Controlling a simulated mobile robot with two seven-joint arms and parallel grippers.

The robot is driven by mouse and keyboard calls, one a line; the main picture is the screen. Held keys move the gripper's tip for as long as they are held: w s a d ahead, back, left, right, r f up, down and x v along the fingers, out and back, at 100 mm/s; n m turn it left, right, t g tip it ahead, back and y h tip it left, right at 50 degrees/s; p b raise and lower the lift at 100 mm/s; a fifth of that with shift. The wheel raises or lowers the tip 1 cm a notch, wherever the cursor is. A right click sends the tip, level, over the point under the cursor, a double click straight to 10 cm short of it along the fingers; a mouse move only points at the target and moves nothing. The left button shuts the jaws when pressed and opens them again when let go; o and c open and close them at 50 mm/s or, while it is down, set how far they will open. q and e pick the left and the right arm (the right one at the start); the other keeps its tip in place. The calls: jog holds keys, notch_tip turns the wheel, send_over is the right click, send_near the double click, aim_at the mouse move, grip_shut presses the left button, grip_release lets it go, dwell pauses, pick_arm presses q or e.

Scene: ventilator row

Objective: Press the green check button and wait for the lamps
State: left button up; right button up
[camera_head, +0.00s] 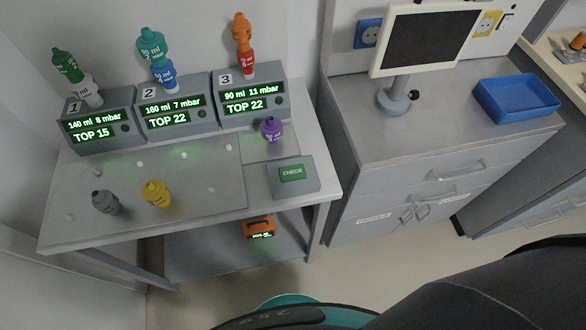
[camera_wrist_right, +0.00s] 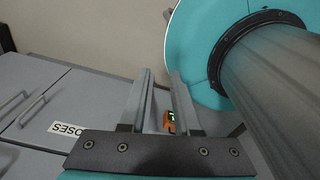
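The green CHECK button (camera_head: 291,173) sits on top of a grey box at the front right of the table (camera_head: 100,232). Nothing touches it. Three ventilator units stand in a row at the back: unit 1 (camera_head: 97,143), unit 2 (camera_head: 178,127) and unit 3 (camera_head: 251,114). Their displays glow green, reading TOP 15, TOP 22 and TOP 22. Each front has a round dark spot; I cannot tell if these are lamps. My right gripper (camera_wrist_right: 160,76) is open and empty in the right wrist view, away from the button. My left gripper is not in view.
Green, white, teal, blue, orange and red pieces are stacked on the units. Purple (camera_head: 271,129), grey (camera_head: 106,202) and yellow (camera_head: 156,193) pieces stand on the table. An orange device (camera_head: 259,228) is on the lower shelf. A cabinet with a monitor (camera_head: 425,42) and blue tray (camera_head: 516,98) stands right.

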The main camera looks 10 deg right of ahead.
grip_shut()
dwell(1.0)
